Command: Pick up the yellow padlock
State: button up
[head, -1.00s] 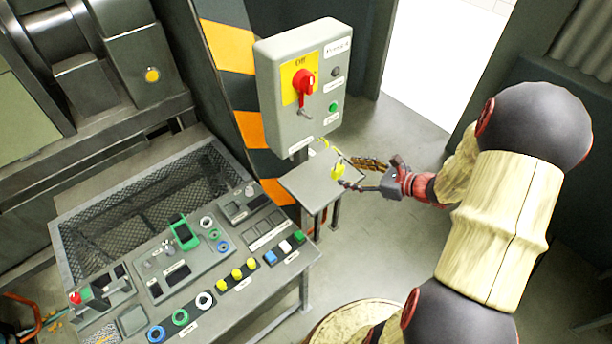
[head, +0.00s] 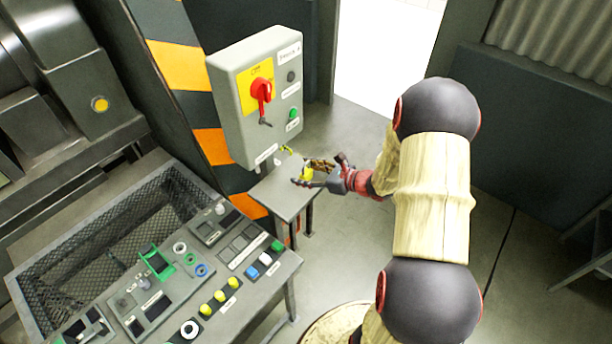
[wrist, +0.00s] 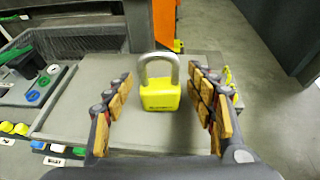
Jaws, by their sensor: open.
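The yellow padlock (wrist: 160,95) stands upright on a small grey table (wrist: 88,85), its silver shackle on top, in the middle of the wrist view. My gripper (wrist: 163,100) is open, with its wood-padded fingers on the left and right of the padlock. A gap shows on both sides, so neither finger touches it. In the head view the padlock (head: 306,173) is a small yellow patch at my gripper (head: 318,174), partly hidden by the fingers. The small table (head: 280,190) is under them.
A grey switch box (head: 240,130) with a red rotary switch (head: 261,90) hangs above the small table. A control desk (head: 215,285) with several buttons stands to the left. Another yellow item (head: 287,149) lies near the box's lower edge. Open floor lies to the right.

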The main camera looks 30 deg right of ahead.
jog(key=c, duration=1.3)
